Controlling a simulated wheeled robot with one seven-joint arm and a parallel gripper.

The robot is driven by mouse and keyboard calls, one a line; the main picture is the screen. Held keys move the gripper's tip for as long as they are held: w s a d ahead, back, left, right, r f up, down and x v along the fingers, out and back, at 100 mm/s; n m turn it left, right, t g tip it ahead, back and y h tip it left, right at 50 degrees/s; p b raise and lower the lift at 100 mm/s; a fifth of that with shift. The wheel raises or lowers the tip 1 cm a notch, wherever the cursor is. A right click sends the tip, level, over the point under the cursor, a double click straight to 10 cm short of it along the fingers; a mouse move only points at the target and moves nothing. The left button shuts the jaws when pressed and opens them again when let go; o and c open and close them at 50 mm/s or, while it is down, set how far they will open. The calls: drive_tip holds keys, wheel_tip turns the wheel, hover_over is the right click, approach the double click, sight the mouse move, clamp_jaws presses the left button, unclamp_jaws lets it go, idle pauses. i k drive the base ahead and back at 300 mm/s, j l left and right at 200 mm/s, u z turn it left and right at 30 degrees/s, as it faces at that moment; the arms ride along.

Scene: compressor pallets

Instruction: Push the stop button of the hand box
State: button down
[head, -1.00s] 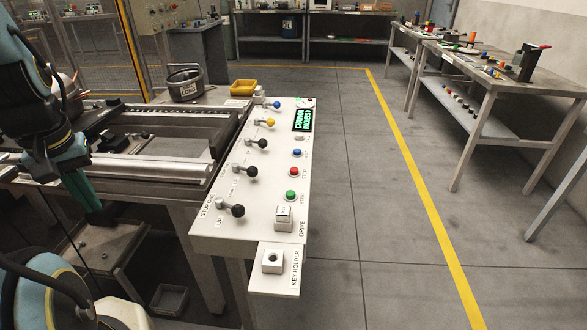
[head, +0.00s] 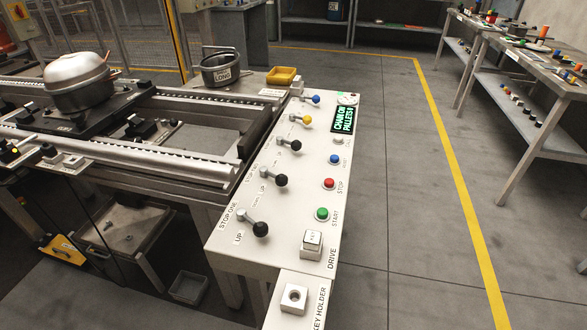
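The hand box (head: 279,195) is a long white panel along the right side of the conveyor. Its stop button is a red button (head: 329,183) with the label STOP beside it. A green button (head: 322,214) labelled START sits just below it in the picture, and a blue button (head: 334,159) sits above. A row of levers with blue, yellow and black knobs runs along the panel's left side. A square DRIVE switch (head: 312,241) is near the front end. My gripper is not in view.
A key holder block (head: 293,297) sits on a plate at the hand box's front. The conveyor (head: 150,157) with a compressor (head: 78,82) lies to the left. A grey pot (head: 221,68) and yellow tray (head: 283,76) stand behind. Floor to the right is clear up to the benches (head: 540,85).

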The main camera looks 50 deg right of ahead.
sight(329, 182)
drive_tip(key=k+l+u, duration=0.55)
drive_tip(key=k, duration=0.15)
drive_tip(key=k+u, duration=0.25)
drive_tip(key=k, duration=0.15)
drive_tip(key=k+l, duration=0.15)
drive_tip(key=k, duration=0.55)
